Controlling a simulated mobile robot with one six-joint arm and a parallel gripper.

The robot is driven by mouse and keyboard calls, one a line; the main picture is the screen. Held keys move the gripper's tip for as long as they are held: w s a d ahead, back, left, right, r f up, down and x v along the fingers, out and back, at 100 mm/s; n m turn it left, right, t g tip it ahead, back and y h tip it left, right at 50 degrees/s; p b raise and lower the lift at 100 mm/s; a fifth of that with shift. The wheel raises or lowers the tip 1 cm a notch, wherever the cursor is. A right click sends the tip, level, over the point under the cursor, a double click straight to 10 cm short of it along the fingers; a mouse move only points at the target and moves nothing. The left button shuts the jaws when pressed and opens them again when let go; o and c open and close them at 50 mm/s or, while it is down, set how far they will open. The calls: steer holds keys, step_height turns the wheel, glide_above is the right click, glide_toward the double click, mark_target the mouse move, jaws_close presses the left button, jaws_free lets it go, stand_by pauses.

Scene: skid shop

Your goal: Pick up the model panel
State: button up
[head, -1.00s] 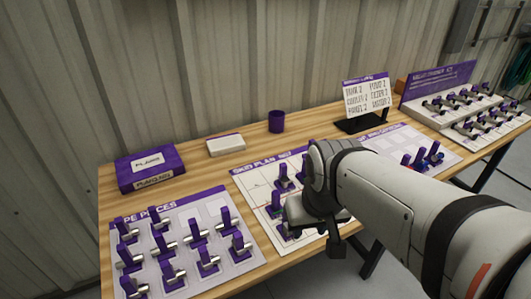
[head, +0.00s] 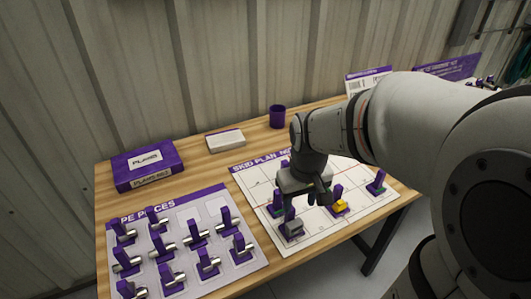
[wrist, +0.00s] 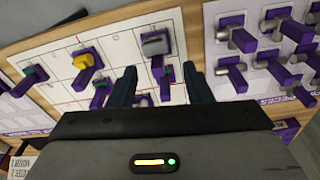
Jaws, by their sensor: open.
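Several small models with purple bases and upright purple tabs stand on the white skid plan sheet (head: 320,228): a grey one (head: 291,227), a yellow one (head: 339,206) and a green-trimmed one (head: 376,184) among them. I cannot tell which is the model panel. My gripper (head: 318,196) is open above the sheet, pointing down, and hides part of it. In the wrist view, a purple tab with a small green part (wrist: 166,82) shows between the open fingers; the grey model (wrist: 155,43) and yellow model (wrist: 84,61) lie beyond. I see nothing held.
A purple box (head: 147,167), a white box (head: 226,142) and a purple cup (head: 277,117) stand along the back. My arm covers much of the right side. Bare wood lies between the boxes and sheets.

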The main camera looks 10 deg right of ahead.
steer(key=n+g, duration=0.1)
steer(key=n, duration=0.1)
glide_above(291, 218)
steer(key=f, duration=0.6)
steer(key=shift+w+a+f, duration=0.1)
steer(key=shift+w+a, duration=0.05)
steer(key=shift+w, duration=0.05)
steer(key=shift+w+f, duration=0.15)
steer(key=shift+f, duration=0.2)
steer(key=f, duration=0.7)
steer(key=shift+d+f, duration=0.2)
steer(key=shift+f, duration=0.05)
steer(key=shift+c, duration=0.4)
jaws_close()
